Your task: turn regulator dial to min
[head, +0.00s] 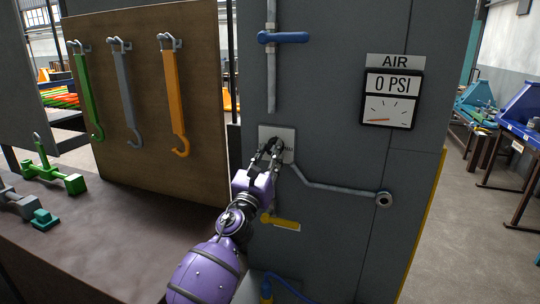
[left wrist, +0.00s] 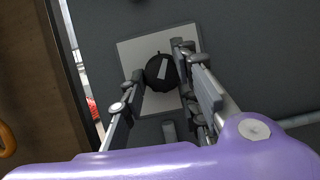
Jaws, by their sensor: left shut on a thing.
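The regulator dial is a round black knob with a pale pointer mark, seen in the left wrist view (left wrist: 158,73). It sits on a light square plate (head: 266,131) on the grey cabinet, and the plate also shows in the left wrist view (left wrist: 128,50). My left gripper (head: 274,149) has its fingers on either side of the dial and is shut on it. In the head view the fingers hide most of the dial, and the plate's lettering is too small to read. My right gripper is in neither view.
A gauge (head: 389,98) under an AIR sign reads 0 PSI. A blue valve handle (head: 284,37) is above the plate and a yellow handle (head: 284,223) below it. A pipe (head: 335,189) runs right. A board with hanging hooks (head: 174,100) and a bench (head: 90,240) are at left.

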